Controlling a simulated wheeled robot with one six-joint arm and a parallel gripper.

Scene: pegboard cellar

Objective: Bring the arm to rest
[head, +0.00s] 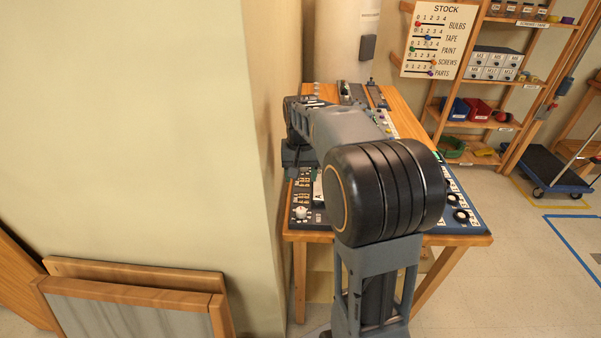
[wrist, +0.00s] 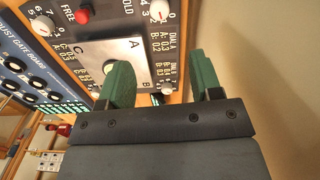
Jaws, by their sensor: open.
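My arm reaches out over a wooden bench (head: 461,240) in the head view, its big black joint in front of the bench. My gripper shows in the wrist view (wrist: 162,85), with two green fingers set wide apart and nothing between them. In that view the fingers point toward a dark control panel (wrist: 205,13) with a pale plate marked A, B and C (wrist: 124,58). White knobs and a red button (wrist: 84,16) are on the panel. The gap between fingertips and panel is hard to judge. In the head view my arm hides much of the bench top.
A pale wall corner (head: 262,150) stands close on the left of the bench. Framed boards (head: 130,290) lean at lower left. A stock board (head: 433,40) and shelves (head: 480,125) stand behind. A blue trolley (head: 555,170) is at right; open floor lies right of the bench.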

